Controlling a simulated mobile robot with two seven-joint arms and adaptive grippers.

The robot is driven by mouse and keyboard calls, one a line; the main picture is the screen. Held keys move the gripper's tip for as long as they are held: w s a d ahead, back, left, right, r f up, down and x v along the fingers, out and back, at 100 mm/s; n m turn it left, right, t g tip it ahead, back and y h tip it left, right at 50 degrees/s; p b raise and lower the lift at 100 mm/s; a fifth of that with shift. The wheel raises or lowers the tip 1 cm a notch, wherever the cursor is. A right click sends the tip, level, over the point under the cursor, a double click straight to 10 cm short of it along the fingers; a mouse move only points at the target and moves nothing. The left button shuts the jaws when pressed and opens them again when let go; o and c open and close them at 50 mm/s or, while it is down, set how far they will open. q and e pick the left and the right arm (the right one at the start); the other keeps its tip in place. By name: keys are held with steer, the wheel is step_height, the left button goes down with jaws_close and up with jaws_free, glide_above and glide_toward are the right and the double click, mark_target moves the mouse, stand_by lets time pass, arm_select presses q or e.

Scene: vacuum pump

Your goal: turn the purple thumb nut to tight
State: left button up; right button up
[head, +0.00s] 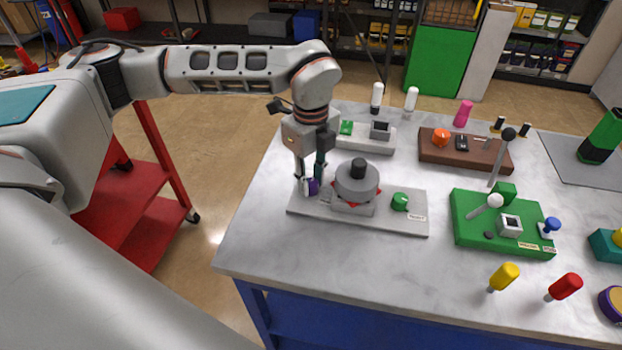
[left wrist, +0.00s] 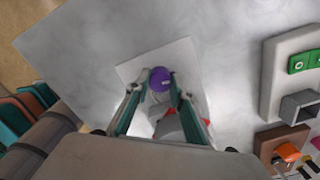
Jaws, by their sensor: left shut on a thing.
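The purple thumb nut (head: 313,187) sits at the left end of the grey vacuum pump plate (head: 405,221). My left gripper (head: 309,188) points down over it and is shut on it, with a finger on either side. In the left wrist view the nut (left wrist: 160,79) shows as a round purple knob between the fingertips (left wrist: 161,90). A small pale mark shows on its top. The grey pump body (head: 357,185), with a black top knob and red parts at its base, stands just right of the nut. My right gripper is not in view.
A green knob (head: 400,201) is on the plate's right side. A grey board with a green block (head: 346,128) and a brown board (head: 465,160) lie behind. A green board (head: 504,243) with levers is to the right. The front left tabletop (head: 265,240) is clear.

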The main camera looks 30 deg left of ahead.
arm_select(q)
steer(key=m, duration=1.1)
steer(key=shift+m, duration=0.4)
steer(key=m, duration=0.5)
steer(key=shift+r, duration=0.1)
steer(key=m+p, duration=0.1)
steer(key=m, duration=0.4)
steer(key=shift+m, duration=0.3)
steer(key=o, duration=1.1)
steer(key=shift+o, duration=0.2)
